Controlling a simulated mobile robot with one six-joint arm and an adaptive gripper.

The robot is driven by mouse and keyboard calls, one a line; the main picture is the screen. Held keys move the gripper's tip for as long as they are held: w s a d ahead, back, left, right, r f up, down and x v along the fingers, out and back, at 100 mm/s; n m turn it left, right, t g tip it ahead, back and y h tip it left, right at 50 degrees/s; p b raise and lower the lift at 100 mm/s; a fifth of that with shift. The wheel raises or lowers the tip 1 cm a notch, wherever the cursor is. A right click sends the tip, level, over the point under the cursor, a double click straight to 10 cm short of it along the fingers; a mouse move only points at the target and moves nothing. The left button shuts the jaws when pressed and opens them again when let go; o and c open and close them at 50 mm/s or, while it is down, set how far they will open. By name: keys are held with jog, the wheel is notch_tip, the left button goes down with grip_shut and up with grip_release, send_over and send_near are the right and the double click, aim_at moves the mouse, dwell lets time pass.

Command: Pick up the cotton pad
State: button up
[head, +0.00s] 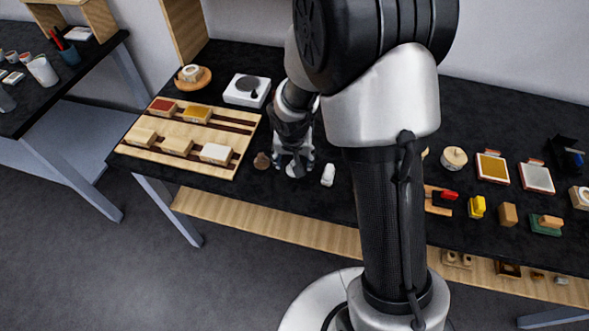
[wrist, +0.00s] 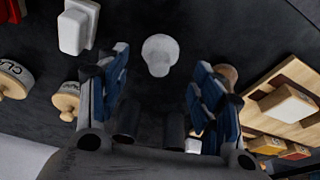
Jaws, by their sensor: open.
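A small white rounded piece, which looks like the cotton pad (head: 292,171), lies on the black tabletop just below my gripper (head: 294,160). In the wrist view the cotton pad (wrist: 160,55) shows ahead of the gap between the two blue-and-grey fingers. My gripper (wrist: 158,78) is open and empty, its fingers apart on either side of the pad's line. I cannot tell how high the fingertips are above the table. In the head view the fingers partly cover the pad.
A white block (head: 328,175) stands right of the pad, and a small brown knob-like piece (head: 262,161) stands close on its left. A wooden rack (head: 228,173) with several blocks lies further left. Bare black tabletop shows in front. My arm hides part of the table.

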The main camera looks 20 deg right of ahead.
jog(key=b+x, duration=0.1)
jog(key=x, duration=0.2)
jog(key=shift+w+d+f, duration=0.1)
jog(key=shift+f, duration=0.25)
jog(key=shift+r, duration=0.1)
jog(key=shift+c, duration=0.4)
jog(key=c, duration=0.8)
